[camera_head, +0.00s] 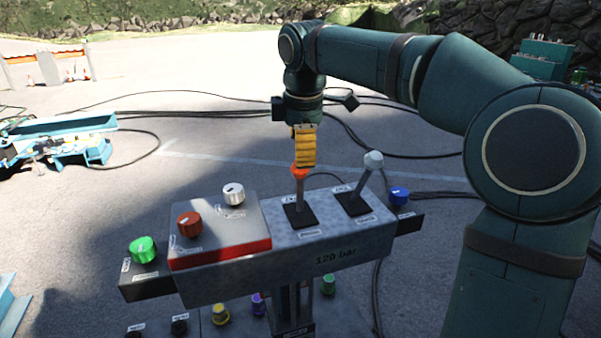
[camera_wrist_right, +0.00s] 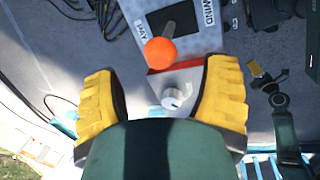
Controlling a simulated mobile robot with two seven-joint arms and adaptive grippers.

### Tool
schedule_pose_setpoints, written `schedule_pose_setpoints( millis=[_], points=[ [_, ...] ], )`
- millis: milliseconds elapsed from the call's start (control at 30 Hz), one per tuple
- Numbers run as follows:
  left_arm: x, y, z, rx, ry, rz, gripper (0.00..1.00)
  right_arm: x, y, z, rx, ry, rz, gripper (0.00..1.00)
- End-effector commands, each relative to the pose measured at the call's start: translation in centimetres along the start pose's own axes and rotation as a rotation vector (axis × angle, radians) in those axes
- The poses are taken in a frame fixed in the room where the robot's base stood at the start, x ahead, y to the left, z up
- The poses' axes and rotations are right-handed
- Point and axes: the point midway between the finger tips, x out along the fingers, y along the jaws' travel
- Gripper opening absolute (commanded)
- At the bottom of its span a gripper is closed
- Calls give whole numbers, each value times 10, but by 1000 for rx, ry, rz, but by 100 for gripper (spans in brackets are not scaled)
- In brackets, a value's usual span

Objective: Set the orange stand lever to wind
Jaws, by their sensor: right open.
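The orange stand lever is a grey stick with an orange ball knob (camera_head: 300,171), rising from a black plate on the grey control box (camera_head: 340,255). It looks nearly upright in the head view. In the right wrist view the orange knob (camera_wrist_right: 160,52) is just ahead of the yellow fingers, between labels reading PAY and WIND. I cannot tell its exact setting. My right gripper (camera_head: 303,163) points down directly above the knob, its yellow fingers open (camera_wrist_right: 165,85) and apart from each other. Whether they touch the knob is unclear. My left gripper is out of view.
A second lever with a grey knob (camera_head: 373,160) stands close on the right. Red (camera_head: 188,224), white (camera_head: 233,194), green (camera_head: 143,249) and blue (camera_head: 399,195) dials surround the box. Cables lie on the ground behind.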

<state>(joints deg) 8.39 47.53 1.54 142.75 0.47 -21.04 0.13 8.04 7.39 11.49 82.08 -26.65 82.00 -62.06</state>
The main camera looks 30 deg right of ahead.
Motion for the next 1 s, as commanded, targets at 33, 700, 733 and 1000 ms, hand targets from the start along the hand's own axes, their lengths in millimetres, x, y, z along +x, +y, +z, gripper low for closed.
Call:
schedule_pose_setpoints(
  millis=[33,700,733,1000],
  points=[
    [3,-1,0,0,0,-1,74,12,-1,0,0,-2,-3,74],
    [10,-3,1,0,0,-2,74,58,0,0,0,0,0,74],
    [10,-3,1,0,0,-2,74,58,0,0,0,0,0,74],
    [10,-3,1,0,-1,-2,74,58,0,0,0,0,0,0]
  ],
)
